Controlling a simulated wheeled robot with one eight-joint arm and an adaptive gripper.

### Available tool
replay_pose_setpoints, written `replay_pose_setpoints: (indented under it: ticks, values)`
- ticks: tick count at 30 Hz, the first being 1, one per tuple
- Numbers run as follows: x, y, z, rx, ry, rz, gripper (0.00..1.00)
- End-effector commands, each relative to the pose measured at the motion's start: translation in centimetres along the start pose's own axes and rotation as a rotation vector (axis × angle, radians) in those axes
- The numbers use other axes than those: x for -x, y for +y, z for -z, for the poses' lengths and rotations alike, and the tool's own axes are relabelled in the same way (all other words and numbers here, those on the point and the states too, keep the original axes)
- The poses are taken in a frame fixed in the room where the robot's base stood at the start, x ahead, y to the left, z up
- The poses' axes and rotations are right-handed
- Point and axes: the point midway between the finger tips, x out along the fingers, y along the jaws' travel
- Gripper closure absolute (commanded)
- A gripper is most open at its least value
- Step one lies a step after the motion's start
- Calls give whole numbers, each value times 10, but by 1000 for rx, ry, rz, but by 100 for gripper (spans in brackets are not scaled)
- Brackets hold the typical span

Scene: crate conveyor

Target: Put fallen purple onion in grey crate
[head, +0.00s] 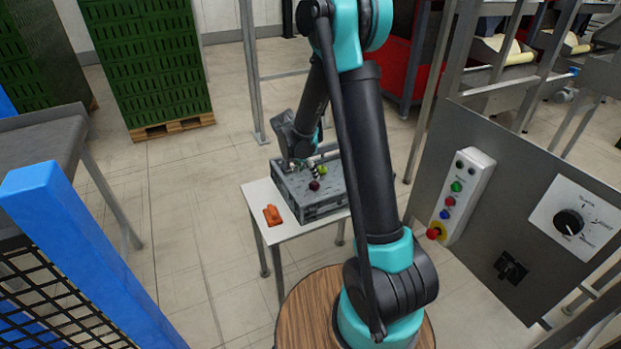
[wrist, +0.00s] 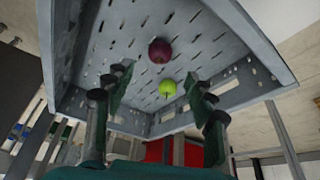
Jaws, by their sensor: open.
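The dark purple onion (head: 314,186) lies on the floor of the grey crate (head: 323,211), near its front. It shows in the wrist view (wrist: 160,50) against the perforated crate floor (wrist: 100,52). A green apple (head: 323,170) lies beside it in the crate, and it also shows in the wrist view (wrist: 167,88). My gripper (head: 304,166) is over the crate. In the wrist view its fingers (wrist: 158,72) are spread apart, with nothing held between them. The onion and apple are apart from the fingers.
The crate stands on a small white table (head: 258,193). An orange object (head: 272,214) lies on the table left of the crate. A control panel (head: 520,200) stands at the right, and a blue post (head: 90,250) with mesh at the left. Stacked green crates (head: 155,65) stand behind.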

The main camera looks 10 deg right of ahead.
Motion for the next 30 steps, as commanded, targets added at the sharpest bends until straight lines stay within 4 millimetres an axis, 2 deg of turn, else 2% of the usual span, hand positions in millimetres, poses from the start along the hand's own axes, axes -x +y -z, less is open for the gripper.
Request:
replay_pose_setpoints:
  ticks: [3, 9, 13, 17, 20, 26, 30]
  values:
    - [17, 0, 0, 1, 0, 0, 44]
    - [31, 1, 0, 3, -1, 0, 44]
    - [41, 15, 2, 36, -10, 9, 44]
    - [58, 51, 1, 129, -36, 38, 44]
    - [72, 85, -3, 225, -56, 72, 44]
    - [94, 151, -23, 414, -75, 152, 44]
    - [103, 194, -44, 543, -71, 210, 44]
